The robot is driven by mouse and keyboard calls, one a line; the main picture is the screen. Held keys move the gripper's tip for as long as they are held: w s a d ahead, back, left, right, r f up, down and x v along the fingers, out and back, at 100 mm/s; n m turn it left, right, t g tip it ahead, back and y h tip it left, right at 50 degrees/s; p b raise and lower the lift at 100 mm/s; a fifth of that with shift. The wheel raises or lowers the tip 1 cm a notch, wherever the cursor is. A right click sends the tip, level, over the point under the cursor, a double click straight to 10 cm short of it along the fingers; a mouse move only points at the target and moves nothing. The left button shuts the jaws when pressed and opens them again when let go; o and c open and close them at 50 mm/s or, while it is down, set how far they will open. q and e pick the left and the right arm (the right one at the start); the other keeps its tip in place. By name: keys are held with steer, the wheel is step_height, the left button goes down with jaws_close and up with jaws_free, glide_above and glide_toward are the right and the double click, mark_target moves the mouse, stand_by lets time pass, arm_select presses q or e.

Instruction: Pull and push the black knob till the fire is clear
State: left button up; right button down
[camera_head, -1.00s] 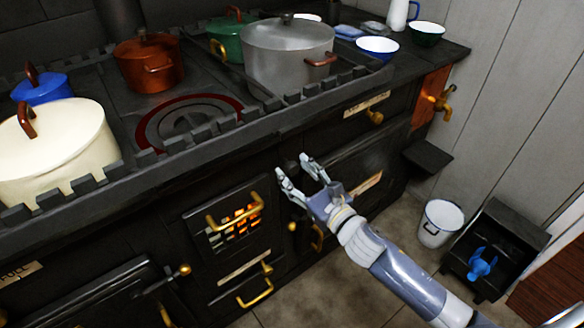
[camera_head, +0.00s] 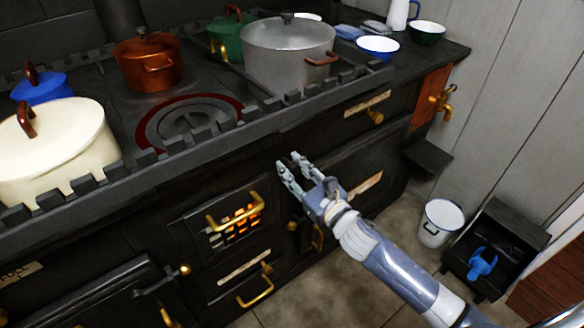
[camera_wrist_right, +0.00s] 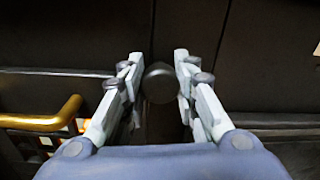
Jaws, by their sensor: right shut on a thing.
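The round black knob (camera_wrist_right: 160,83) is on the dark stove front, between the two fingertips in the right wrist view. In the head view the fingers mostly hide it. My right gripper (camera_head: 291,164) is shut on the knob; it also shows in the right wrist view (camera_wrist_right: 158,80), with one finger on each side. The fire (camera_head: 240,218) glows orange and yellow behind the grate of the small stove door, below and left of my gripper. Dark bars cover part of it. My left gripper is not in view.
A brass door handle (camera_head: 235,211) lies left of my gripper and shows in the wrist view (camera_wrist_right: 50,120). Above, pots stand on the stove, among them a large grey pot (camera_head: 288,55). A white bucket (camera_head: 440,222) and a black bin (camera_head: 503,240) stand at right.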

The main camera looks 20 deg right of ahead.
mark_target(297, 172)
steer(key=v, duration=0.6)
steer(key=shift+s+d, duration=0.1)
steer(key=shift+d, duration=0.1)
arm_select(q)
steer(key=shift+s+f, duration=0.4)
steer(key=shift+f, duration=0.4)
arm_select(e)
steer(key=c, duration=1.2)
jaws_free()
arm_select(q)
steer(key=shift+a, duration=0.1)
arm_select(e)
steer(key=v, duration=1.2)
